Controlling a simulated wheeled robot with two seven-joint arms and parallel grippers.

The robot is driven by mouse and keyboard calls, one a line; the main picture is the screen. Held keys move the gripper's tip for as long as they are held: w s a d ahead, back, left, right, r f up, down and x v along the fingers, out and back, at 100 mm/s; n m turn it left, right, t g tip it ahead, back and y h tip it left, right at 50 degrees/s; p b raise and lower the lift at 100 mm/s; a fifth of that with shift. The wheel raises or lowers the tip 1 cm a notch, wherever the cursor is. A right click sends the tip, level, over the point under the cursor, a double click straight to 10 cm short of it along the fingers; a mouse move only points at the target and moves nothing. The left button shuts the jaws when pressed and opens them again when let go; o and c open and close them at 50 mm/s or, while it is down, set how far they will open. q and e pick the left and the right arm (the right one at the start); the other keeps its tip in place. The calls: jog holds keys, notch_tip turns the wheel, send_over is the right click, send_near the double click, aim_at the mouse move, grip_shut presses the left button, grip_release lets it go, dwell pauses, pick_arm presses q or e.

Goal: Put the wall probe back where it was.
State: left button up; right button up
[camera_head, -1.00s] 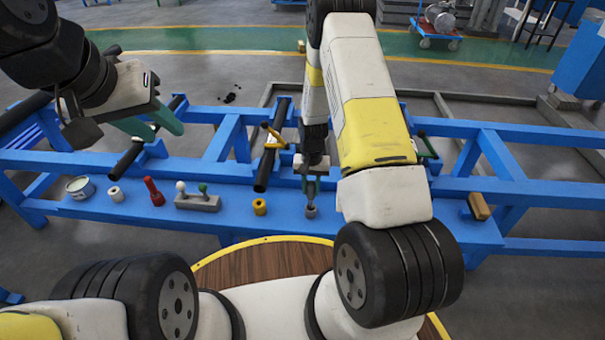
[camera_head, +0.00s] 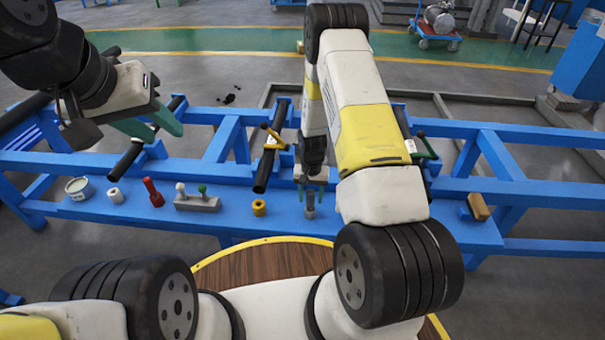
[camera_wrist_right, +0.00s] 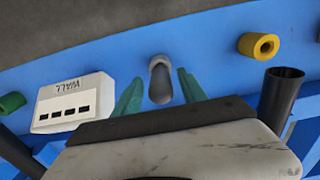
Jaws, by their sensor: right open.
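The wall probe appears to be the grey, round-topped piece (camera_head: 310,198) standing upright in a small grey ring (camera_head: 310,213) on the blue bench. In the right wrist view its dark grey body (camera_wrist_right: 160,84) shows between the green fingers, with a gap on each side. My right gripper (camera_head: 311,188) is open just above and behind the probe, empty. A white box marked WALL (camera_wrist_right: 75,102) lies left in the right wrist view; the arm hides it in the head view. My left gripper (camera_head: 152,126) hangs over the bench's left part; its jaw gap is unclear.
On the bench stand a yellow ring (camera_head: 259,207), a grey block with white and green knobs (camera_head: 197,204), a red piece (camera_head: 153,192), a white ring (camera_head: 115,195), a tin (camera_head: 78,187) and a tan block (camera_head: 479,206). A black tube (camera_head: 265,170) is close left of my right gripper.

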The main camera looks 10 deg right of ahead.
jog(key=shift+r, duration=0.1)
notch_tip(320, 180, up, 12)
jog(key=shift+f, duration=0.1)
jog(key=s+a+r+n+t+y, duration=0.1)
jog(key=s+r, duration=0.2)
jog(key=r, duration=0.9)
jog(key=s+r+t, duration=0.2)
jog(key=s+r, duration=0.1)
jog(key=r, duration=0.9)
jog(key=s+r+n+t, duration=0.1)
jog(key=s+r, duration=0.5)
jog(key=s, duration=0.3)
jog(key=s+a+r+n+t+y, duration=0.1)
jog(key=s+r+t, duration=0.1)
jog(key=s+r, duration=0.4)
jog(key=shift+s+n, duration=0.4)
jog(key=shift+s, duration=1.15)
jog(key=shift+r, duration=0.1)
